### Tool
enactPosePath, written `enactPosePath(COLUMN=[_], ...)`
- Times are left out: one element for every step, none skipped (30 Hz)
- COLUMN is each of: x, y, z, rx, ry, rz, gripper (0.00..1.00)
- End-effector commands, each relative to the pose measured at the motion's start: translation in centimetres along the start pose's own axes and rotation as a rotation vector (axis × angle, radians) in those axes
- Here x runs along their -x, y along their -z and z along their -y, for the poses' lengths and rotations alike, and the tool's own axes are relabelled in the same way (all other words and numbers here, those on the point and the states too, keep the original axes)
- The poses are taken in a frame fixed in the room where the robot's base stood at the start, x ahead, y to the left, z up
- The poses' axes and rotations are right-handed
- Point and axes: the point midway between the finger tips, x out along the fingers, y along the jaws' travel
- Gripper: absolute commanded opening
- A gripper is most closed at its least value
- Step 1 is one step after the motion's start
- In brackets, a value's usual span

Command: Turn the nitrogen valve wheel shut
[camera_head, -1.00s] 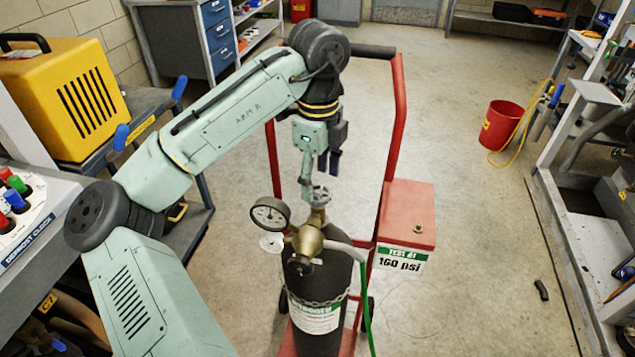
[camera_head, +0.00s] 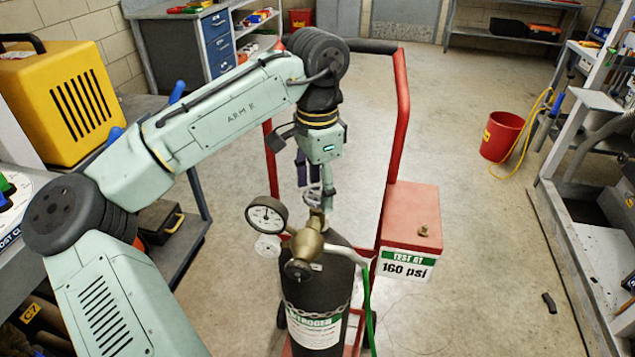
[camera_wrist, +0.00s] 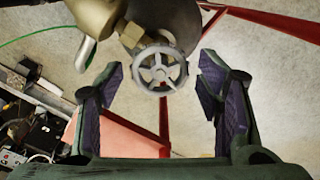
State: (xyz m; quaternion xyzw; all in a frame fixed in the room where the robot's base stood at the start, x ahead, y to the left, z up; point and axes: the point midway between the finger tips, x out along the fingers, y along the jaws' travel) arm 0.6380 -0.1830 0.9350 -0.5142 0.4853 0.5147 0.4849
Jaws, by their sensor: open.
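The nitrogen valve wheel (camera_wrist: 159,71) is a small grey spoked handwheel on the brass valve at the top of the black nitrogen cylinder (camera_head: 320,285). In the head view the wheel (camera_head: 312,197) is partly hidden by my gripper (camera_head: 314,190). In the wrist view my gripper (camera_wrist: 162,85) is open, with one dark padded finger on each side of the wheel. The wheel appears between the fingertips, with gaps on both sides; contact is not visible. A round pressure gauge (camera_head: 266,215) sits left of the brass regulator (camera_head: 304,250).
The red cart frame (camera_head: 400,130) rises behind the cylinder. A red box (camera_head: 412,215) with a "160 psi" sign is to its right. A green hose (camera_head: 367,300) hangs down the cylinder's right side. Open floor lies further right, with a red bucket (camera_head: 501,136).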

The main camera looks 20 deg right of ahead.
Motion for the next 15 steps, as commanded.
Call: enactPosePath(x=[0.41,0.41,0.44,0.47,0.46,0.51,0.5,0.51,0.52,0.51,0.51,0.48,0.47,0.47,0.41], y=[0.06,0.07,0.09,0.09,0.08,0.08,0.09,0.1,0.1,0.09,0.08,0.07,0.06,0.06,0.07], z=[-0.06,-0.06,-0.09,-0.09,-0.08,-0.09,-0.09,-0.07,-0.1,-0.09,-0.09,-0.11,-0.08,-0.07,-0.08], rx=[0.056,0.096,0.15,0.193,0.237,0.298,0.343,0.389,0.449,0.494,0.538,0.594,0.635,0.673,0.72], ry=[-0.002,-0.002,-0.003,-0.003,-0.003,-0.003,-0.003,-0.003,-0.004,-0.003,-0.002,-0.004,-0.003,-0.002,-0.003], rz=[-0.002,-0.002,-0.002,-0.002,-0.002,-0.002,-0.002,-0.002,-0.002,-0.002,-0.001,-0.001,-0.001,-0.001,-0.001], gripper=[0.6,0.6,0.6,0.6,0.6,0.6,0.6,0.6,0.6,0.6,0.6,0.6,0.6,0.6,0.6])
